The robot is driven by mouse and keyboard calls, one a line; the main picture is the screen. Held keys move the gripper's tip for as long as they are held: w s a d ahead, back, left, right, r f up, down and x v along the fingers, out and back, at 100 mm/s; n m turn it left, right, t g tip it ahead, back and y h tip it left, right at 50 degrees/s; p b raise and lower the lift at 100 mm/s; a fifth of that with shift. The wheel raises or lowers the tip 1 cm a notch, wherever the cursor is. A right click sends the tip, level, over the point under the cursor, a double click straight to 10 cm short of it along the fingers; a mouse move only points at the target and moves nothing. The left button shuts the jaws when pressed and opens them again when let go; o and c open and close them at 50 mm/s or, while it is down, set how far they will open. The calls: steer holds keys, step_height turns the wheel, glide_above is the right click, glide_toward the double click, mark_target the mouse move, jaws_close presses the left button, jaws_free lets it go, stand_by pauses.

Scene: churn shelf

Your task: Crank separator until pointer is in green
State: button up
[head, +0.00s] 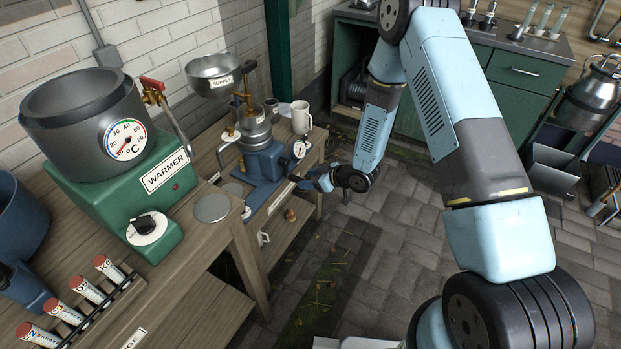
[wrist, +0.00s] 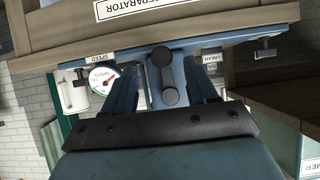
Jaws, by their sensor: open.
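The blue separator (head: 262,165) stands on the wooden bench in the head view, with a metal supply bowl (head: 212,78) above it. Its speed gauge (head: 299,150) is a round white dial with coloured bands, also in the wrist view (wrist: 101,80); the pointer is too small to read surely. My gripper (head: 308,183) is at the separator's front. In the wrist view my gripper (wrist: 165,80) is open, one blue finger on each side of the crank, with gaps visible.
A white mug (head: 301,117) stands behind the separator. The green warmer (head: 130,200) with its grey pot and dial is at left, with several red-capped tubes (head: 85,290) before it. A green cabinet (head: 515,75) is at the back right. Paved floor lies clear beside the bench.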

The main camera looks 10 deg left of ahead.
mark_target(299, 180)
steer(key=shift+x, duration=2.2)
steer(key=shift+s+a+f, duration=0.1)
steer(key=shift+a+f, duration=0.05)
steer(key=shift+a, duration=0.15)
steer(key=c, duration=1)
